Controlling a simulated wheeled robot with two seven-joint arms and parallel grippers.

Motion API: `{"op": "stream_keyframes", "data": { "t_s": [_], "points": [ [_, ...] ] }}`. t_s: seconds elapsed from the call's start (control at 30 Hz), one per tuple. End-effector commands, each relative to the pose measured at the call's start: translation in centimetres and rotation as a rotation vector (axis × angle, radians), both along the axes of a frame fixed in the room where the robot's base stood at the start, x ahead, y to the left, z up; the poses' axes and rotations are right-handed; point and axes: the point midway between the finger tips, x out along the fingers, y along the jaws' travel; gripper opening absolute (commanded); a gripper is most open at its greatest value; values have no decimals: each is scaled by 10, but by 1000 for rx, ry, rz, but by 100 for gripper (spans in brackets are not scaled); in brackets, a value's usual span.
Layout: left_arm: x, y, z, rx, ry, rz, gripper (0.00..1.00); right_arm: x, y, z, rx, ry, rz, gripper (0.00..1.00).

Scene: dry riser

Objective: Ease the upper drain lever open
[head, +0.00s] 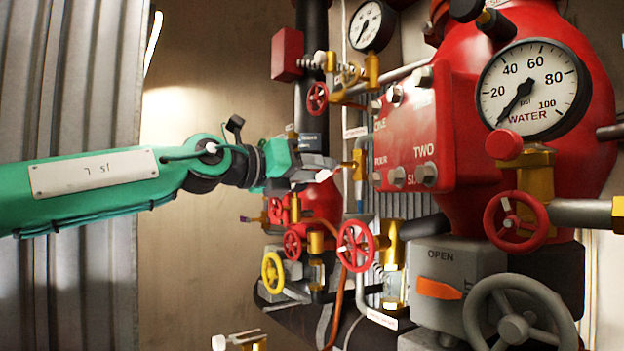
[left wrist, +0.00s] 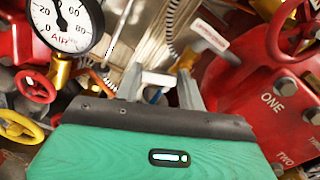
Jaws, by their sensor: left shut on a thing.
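The upper drain lever's brass valve (head: 360,160) sits on a thin vertical pipe, left of the large red valve body. My left gripper (head: 322,168) comes in from the left and is at the lever, just left of that brass. In the left wrist view the fingers of my left gripper (left wrist: 160,85) stand on either side of a pale lever handle (left wrist: 158,79), shut on it. The brass fitting (left wrist: 186,62) shows just beyond the right finger. The fingers hide part of the handle, so its exact angle is hard to tell. My right gripper is not in view.
The red valve body (head: 420,140) with bolts stands close to the right. Red handwheels (head: 356,245) and a yellow handwheel (head: 272,272) lie below the gripper. A water gauge (head: 533,88) is at upper right. The wall (head: 210,260) below my left arm is clear.

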Motion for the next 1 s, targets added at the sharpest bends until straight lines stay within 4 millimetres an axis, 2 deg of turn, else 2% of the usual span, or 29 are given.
{"op": "stream_keyframes", "data": {
  "t_s": [0.27, 0.3, 0.37, 0.4, 0.77, 1.0],
  "points": [
    [0, 0, -1, 2, 2, -1, 17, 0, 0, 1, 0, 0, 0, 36],
    [0, 0, -1, 2, 2, -1, 48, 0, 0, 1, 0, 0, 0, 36],
    [0, 0, -1, 2, 2, -1, 59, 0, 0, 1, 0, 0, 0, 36],
    [0, 0, -1, 2, 2, -1, 62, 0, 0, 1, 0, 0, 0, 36],
    [-4, 6, -1, 0, 0, 1, 62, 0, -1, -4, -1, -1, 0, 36],
    [-30, 43, -4, -2, -1, 2, 62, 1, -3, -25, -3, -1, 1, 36]
  ]
}}
